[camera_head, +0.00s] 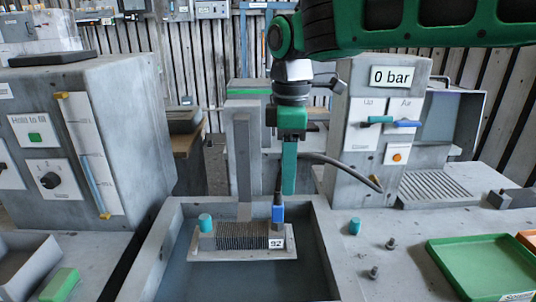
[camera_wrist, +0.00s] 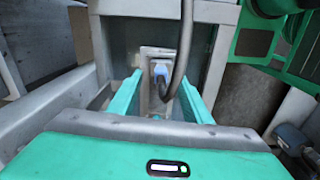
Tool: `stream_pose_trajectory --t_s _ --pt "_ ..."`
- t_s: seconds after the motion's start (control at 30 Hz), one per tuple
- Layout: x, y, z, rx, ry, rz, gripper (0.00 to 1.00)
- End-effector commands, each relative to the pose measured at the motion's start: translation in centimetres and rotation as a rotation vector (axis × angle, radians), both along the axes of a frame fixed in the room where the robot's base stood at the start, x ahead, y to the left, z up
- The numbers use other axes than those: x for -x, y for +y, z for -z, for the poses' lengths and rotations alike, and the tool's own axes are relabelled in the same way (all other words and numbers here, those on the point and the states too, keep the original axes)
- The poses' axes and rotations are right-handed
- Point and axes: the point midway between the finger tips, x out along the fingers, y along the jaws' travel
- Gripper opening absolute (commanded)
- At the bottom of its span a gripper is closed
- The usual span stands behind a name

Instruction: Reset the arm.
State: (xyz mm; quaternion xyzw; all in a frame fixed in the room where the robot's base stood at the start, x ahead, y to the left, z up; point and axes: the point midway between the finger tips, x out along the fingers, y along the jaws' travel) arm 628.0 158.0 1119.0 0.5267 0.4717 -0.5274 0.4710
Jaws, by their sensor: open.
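My green arm reaches in from the top right in the head view. My gripper (camera_head: 289,188) points down above the sunken basin (camera_head: 180,228). In the wrist view its two green fingers (camera_wrist: 163,90) are spread apart. A blue connector (camera_head: 278,213) stands at the right end of a finned grey block labelled 92 (camera_head: 245,236), just below the fingertips. It also shows between the fingers in the wrist view (camera_wrist: 161,70), with a dark hose (camera_wrist: 184,50) rising from it. I cannot tell whether the fingers touch anything.
A teal cap (camera_head: 205,222) sits on the block's left end. A grey post (camera_head: 243,150) stands behind it. A control cabinet (camera_head: 90,140) is at left. A green tray (camera_head: 485,266), a teal cylinder (camera_head: 355,226) and small fittings (camera_head: 391,243) lie at right.

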Motion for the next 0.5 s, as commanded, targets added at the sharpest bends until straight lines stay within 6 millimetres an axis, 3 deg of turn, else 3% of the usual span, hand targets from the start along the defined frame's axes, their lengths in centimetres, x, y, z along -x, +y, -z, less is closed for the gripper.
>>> stream_pose_trajectory --t_s 0.13,0.27,0.4,0.5 --pt "0.3 -7.1 1.4 0.002 -0.001 0.287 0.45" --pt "2.1 -14.5 3.4 0.002 -0.002 0.623 0.45" --pt "5.5 -21.5 5.8 0.001 -0.001 0.982 0.45" --pt "8.7 -25.6 7.8 0.002 0.001 1.238 0.45"
